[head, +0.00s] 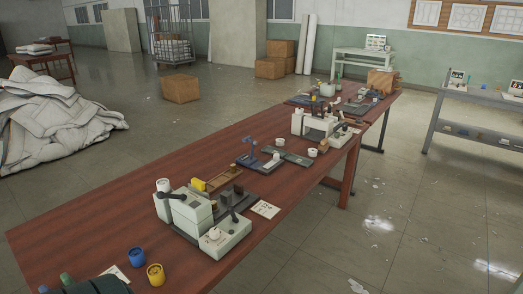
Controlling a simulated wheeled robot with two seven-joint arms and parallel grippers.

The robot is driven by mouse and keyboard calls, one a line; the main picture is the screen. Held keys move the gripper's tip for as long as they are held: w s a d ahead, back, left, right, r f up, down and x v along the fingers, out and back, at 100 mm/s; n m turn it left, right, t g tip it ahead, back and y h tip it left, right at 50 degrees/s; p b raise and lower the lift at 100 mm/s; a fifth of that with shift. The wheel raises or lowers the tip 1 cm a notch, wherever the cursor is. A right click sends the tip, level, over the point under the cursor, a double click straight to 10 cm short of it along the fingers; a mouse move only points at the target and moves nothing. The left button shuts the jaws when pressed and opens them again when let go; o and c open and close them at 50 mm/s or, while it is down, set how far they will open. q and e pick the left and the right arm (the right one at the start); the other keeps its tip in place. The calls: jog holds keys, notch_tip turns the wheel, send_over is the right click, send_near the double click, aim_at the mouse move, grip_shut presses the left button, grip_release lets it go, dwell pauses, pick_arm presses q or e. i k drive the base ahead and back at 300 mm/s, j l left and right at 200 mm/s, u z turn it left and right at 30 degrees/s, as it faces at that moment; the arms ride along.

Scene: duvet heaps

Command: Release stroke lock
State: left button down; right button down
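A white bench machine (201,217) with a dark lever on its left side stands on the near part of the long red-brown table (130,215). A second, similar white machine (318,124) stands farther along the same table. I cannot tell which part of either is a stroke lock; such small parts are not resolved. Neither of my grippers can be made out in the head view.
A blue cup-like item (137,257) and a yellow one (155,275) stand near the table's front. Dark green items sit at the bottom left edge, cut off. A white paper card (265,209) lies beside the near machine. A white duvet heap (55,122) lies on the floor left.

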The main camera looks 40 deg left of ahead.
aim_at(230, 208)
jog(key=i+u, duration=0.15)
jog(key=i, duration=1.3)
jog(key=i+z, duration=0.15)
jog(key=i, duration=1.1)
jog(key=u, duration=3.8)
